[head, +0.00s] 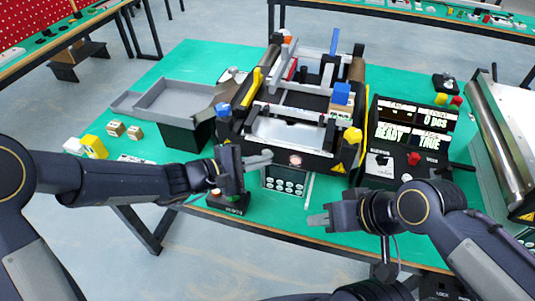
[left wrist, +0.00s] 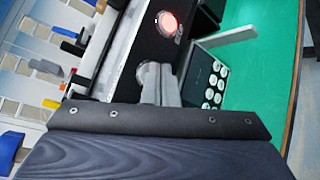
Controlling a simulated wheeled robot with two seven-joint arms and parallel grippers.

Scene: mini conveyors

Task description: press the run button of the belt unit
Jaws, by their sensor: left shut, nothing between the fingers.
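The belt unit (head: 300,130) is a black frame with grey rails, rollers and blue and yellow corner knobs at the table's middle. A round lit button (head: 295,160) sits on its front face; it glows red-orange in the left wrist view (left wrist: 166,23). I cannot read a label marking it as the run button. My left gripper (head: 267,156) is shut and empty, just left of this button in the head view. Its fingers (left wrist: 158,82) show below the button in the left wrist view, apart from it. My right gripper (head: 314,220) is near the front edge; its jaw state is unclear.
A keypad panel (head: 285,181) stands below the lit button. A small button box (head: 228,204) is under my left gripper. A display box (head: 410,140) with a red knob stands right. A grey tray (head: 178,98) and small blocks (head: 116,128) lie left.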

